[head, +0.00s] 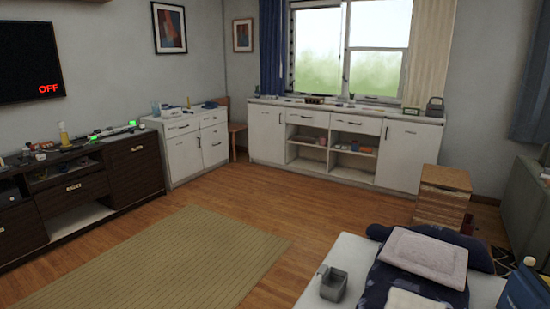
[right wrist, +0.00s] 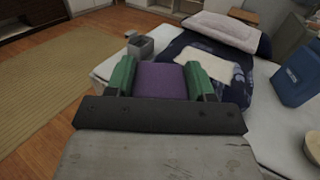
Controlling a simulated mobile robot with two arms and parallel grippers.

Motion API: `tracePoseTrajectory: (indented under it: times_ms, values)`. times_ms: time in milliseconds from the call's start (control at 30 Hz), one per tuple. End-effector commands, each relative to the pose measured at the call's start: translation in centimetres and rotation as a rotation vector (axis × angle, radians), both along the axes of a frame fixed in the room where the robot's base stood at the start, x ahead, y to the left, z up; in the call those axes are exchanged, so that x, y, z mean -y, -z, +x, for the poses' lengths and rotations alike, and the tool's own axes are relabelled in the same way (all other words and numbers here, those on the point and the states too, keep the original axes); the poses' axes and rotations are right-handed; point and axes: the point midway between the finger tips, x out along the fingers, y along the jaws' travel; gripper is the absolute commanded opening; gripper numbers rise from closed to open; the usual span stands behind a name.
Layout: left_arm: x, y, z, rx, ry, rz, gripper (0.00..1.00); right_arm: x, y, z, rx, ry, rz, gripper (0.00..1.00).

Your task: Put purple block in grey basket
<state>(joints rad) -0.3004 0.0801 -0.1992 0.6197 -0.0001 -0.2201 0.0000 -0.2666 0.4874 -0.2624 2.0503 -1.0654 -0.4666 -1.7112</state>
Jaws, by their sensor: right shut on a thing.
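In the right wrist view, the purple block (right wrist: 161,82) sits between the green fingers of my right gripper (right wrist: 160,66), which is shut on it. The small grey basket (right wrist: 141,46) stands on the white surface just beyond the fingertips, slightly left of the block. The basket also shows in the head view (head: 333,286), near the left edge of the white surface. Its inside is too small to make out. Neither gripper shows in the head view, and my left gripper is in no view.
The white surface (head: 347,254) also bears a dark blue patterned cloth (head: 378,277) and a pale pillow (head: 424,256). A blue container (right wrist: 299,73) stands at the right. A wooden cabinet (head: 442,198) is behind. Open wooden floor and a beige rug (head: 160,262) lie to the left.

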Motion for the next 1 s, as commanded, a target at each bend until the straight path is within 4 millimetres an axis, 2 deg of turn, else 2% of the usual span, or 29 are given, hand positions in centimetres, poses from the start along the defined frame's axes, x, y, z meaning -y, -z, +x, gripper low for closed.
tracePoseTrajectory:
  times_ms: [33, 100, 233, 400, 567, 667, 767, 867, 1000]
  values:
    - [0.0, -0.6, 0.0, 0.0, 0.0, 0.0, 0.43, -1.9, -1.1, -1.9, -0.002, -0.016, 0.006, 0.29]
    - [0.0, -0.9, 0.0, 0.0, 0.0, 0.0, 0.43, -3.7, -2.3, -3.8, 0.0, -0.027, 0.005, 0.29]
    - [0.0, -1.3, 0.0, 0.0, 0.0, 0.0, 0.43, -5.7, -4.1, -6.4, 0.0, -0.031, 0.003, 0.29]
    - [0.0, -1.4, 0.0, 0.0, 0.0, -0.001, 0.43, -6.6, -5.2, -7.8, 0.001, -0.029, -0.001, 0.29]
    - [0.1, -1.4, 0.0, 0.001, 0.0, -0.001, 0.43, -6.6, -5.1, -7.8, 0.001, -0.029, -0.003, 0.29]
    - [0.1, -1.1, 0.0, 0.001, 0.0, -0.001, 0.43, -6.1, -4.4, -7.0, 0.001, -0.028, -0.005, 0.29]
    - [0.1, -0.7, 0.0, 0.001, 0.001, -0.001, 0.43, -4.7, -2.7, -5.0, 0.002, -0.025, -0.008, 0.29]
    - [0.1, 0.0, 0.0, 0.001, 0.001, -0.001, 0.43, -2.0, -0.7, -1.9, 0.004, -0.011, -0.01, 0.29]
    - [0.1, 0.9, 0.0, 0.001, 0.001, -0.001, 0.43, 3.6, 1.0, 3.1, 0.006, 0.036, -0.008, 0.29]
